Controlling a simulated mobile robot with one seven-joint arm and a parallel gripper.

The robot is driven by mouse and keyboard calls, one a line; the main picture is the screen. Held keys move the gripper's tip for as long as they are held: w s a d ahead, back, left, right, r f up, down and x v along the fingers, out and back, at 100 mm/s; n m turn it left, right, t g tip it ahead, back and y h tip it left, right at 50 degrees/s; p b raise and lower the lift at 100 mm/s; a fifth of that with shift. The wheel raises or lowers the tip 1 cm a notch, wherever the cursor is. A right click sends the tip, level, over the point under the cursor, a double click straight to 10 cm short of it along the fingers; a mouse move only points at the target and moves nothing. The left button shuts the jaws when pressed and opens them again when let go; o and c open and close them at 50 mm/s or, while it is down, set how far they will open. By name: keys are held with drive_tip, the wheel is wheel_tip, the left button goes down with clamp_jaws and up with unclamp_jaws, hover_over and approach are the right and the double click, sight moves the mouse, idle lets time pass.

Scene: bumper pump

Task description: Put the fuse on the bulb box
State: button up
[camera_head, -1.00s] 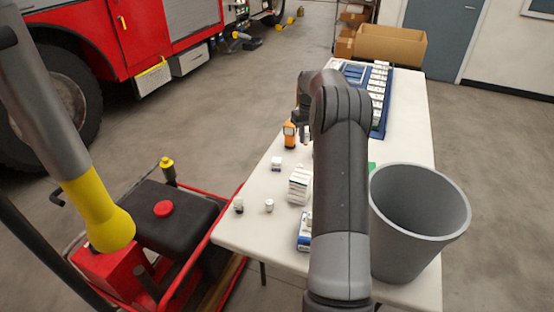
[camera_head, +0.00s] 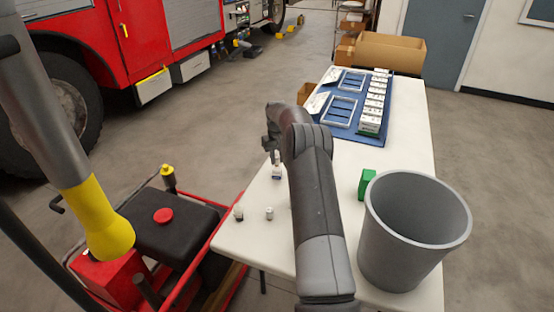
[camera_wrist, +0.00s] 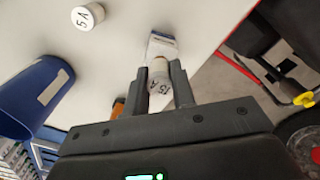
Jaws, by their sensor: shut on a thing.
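My gripper (camera_wrist: 163,88) is shut on a white fuse marked 15 A (camera_wrist: 159,78). A small white and blue box, seemingly the bulb box (camera_wrist: 162,45), stands on the table just beyond the fuse in the wrist view. The fuse overlaps its near side there; I cannot tell whether they touch. In the head view my gripper (camera_head: 272,142) holds the fuse (camera_head: 276,158) over or close above the box (camera_head: 277,173). Another white fuse marked 5 A (camera_wrist: 88,17) stands apart on the table.
Two small fuse-like pieces (camera_head: 269,213) (camera_head: 238,214) stand near the table's front left edge. A blue tray (camera_head: 343,134) lies at the back. A green box (camera_head: 366,183) and grey bin (camera_head: 388,250) are on the right. A blue container (camera_wrist: 35,92) shows in the wrist view.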

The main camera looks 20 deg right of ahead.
drive_tip(key=shift+f, duration=0.3)
drive_tip(key=shift+f, duration=0.15)
drive_tip(key=o, duration=1)
